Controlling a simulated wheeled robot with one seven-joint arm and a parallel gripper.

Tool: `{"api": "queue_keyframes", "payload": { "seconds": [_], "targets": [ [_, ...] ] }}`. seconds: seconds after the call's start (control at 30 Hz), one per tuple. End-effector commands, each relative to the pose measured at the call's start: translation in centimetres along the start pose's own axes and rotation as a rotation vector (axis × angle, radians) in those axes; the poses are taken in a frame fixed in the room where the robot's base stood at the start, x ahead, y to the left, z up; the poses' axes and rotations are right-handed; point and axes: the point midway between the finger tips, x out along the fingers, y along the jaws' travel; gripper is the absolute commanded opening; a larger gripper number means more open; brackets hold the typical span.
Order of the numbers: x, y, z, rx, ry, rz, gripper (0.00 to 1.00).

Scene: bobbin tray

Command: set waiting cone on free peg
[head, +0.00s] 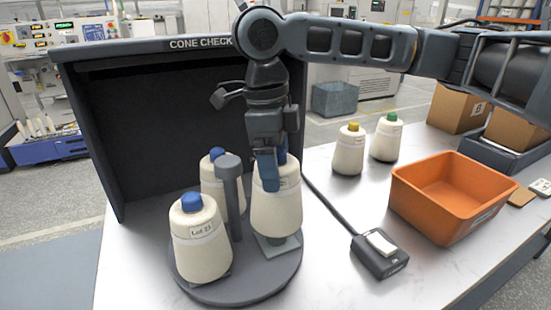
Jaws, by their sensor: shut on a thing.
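My gripper (268,170) points down and is shut on the top of a cream cone (277,210) with a blue tip. This cone is upright over a square grey pad (279,246) at the right of the round dark turntable (240,287). I cannot tell whether it rests on the pad or hangs just above it, and any peg under it is hidden. Two more blue-tipped cones stand on the turntable: one labelled Lot 23 (201,240) at front left, and one behind (212,190), partly hidden by the grey centre post (231,195).
A dark booth (150,130) marked CONE CHECK encloses the turntable's back and left. Yellow-tipped (349,152) and green-tipped (386,139) cones stand to the right. An orange bin (440,210) and a small cabled box (379,257) lie on the white table (335,210). The table front is clear.

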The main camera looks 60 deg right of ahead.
Motion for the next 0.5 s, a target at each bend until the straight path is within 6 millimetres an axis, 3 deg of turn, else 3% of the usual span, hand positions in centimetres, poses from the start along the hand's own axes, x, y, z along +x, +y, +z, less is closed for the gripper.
{"api": "queue_keyframes", "payload": {
  "seconds": [0.5],
  "targets": [
    [0.46,-0.03,0.06,0.000,0.000,-0.001,0.22]
  ]
}}
